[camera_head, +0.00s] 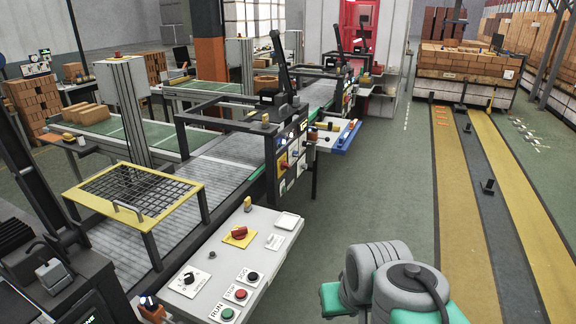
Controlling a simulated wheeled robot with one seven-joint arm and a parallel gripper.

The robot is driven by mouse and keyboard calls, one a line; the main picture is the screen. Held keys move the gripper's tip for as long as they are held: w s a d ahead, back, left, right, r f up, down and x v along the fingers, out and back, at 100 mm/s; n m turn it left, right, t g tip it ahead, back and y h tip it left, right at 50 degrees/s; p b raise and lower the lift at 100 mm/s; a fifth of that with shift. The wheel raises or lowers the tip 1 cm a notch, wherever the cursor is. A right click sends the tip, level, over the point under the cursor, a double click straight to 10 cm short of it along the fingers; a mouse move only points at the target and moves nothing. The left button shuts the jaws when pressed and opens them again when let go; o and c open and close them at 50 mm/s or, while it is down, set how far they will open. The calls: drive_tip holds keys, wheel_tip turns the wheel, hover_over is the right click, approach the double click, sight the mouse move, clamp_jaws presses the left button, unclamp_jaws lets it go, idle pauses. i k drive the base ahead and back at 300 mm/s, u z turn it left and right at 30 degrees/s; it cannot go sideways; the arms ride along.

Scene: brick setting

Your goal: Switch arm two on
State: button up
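A pale control console (225,262) stands in front of me beside the conveyor. It carries a black rotary knob (189,278) on a white plate, a red rotary switch (239,232) on a yellow plate, and black, red and green (227,314) push buttons. A dark upright panel (290,155) behind it has several small switches and buttons, too small to read. Black upright arms stand at the conveyor, one near (280,60) and one farther (338,32). I cannot tell which is arm two or how its switch is set. My grey and green arm links show at the lower right; my gripper is not visible.
A yellow-framed mesh guard (133,190) covers part of the roller conveyor (185,193). A side shelf with a blue edge (345,138) juts out farther back. Brick stacks (465,62) stand at the back right. Green floor (385,200) is clear right of the console.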

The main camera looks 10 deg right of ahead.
sight(283, 164)
drive_tip(key=z, duration=1.15)
drive_tip(key=i, duration=3)
drive_tip(key=u, duration=3.7)
